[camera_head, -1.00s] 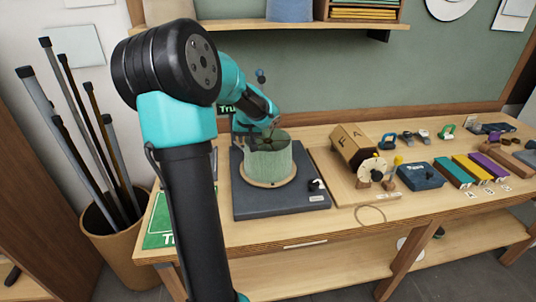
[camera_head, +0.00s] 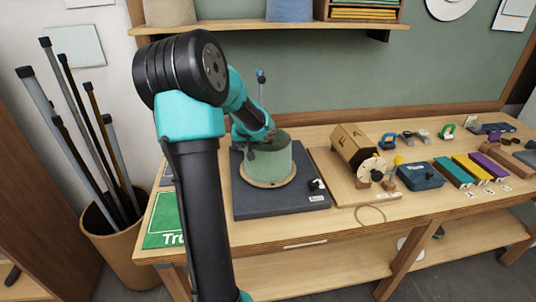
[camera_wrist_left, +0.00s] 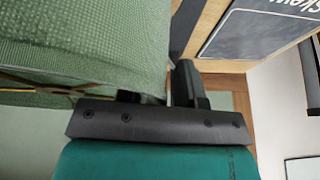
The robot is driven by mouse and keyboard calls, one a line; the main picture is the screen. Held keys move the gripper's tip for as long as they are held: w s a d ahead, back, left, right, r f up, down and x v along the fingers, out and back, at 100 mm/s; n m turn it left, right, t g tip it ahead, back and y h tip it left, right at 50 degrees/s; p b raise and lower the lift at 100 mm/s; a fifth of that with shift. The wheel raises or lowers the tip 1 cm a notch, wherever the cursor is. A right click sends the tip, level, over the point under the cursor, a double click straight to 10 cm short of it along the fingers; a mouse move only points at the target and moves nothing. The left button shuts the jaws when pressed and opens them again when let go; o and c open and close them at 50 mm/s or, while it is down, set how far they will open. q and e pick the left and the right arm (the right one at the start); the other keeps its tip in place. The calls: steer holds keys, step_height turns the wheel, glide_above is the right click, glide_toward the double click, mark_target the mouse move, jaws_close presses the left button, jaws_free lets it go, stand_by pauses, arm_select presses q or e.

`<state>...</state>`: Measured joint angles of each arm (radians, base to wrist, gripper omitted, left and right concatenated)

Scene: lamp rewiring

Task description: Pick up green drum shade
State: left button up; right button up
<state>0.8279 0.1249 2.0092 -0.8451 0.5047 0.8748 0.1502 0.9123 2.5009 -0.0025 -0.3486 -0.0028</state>
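The green drum shade (camera_head: 270,162) stands upright on a round tan base on the dark mat (camera_head: 285,207), left of the bench's middle. My left gripper (camera_head: 257,143) is at the left part of its top rim. In the left wrist view the shade (camera_wrist_left: 80,45) fills the upper left. There the fingers of my left gripper (camera_wrist_left: 160,88) sit at the shade's edge, one on the outer side. The other is partly hidden by the shade. A thin gap shows between the outer finger and the shade. My right gripper is not seen.
A wooden box (camera_head: 352,143) and a blue case (camera_head: 420,176) stand to the right, with coloured blocks beyond. A green sign (camera_head: 163,220) lies at the bench's left end. A bin of poles (camera_head: 115,240) stands at left.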

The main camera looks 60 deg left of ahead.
arm_select(q)
jaws_close()
stand_by(0.4)
steer(key=shift+r, duration=1.7)
steer(key=shift+s+d+r, duration=0.1)
steer(key=shift+d+r, duration=0.05)
steer(key=shift+d, duration=0.1)
steer(key=s+d, duration=0.3)
steer(key=d, duration=0.4)
steer(key=s+d+r, duration=0.1)
steer(key=s+d, duration=0.2)
steer(key=d, duration=0.4)
steer(key=shift+r, duration=0.15)
steer(key=shift+d, duration=0.1)
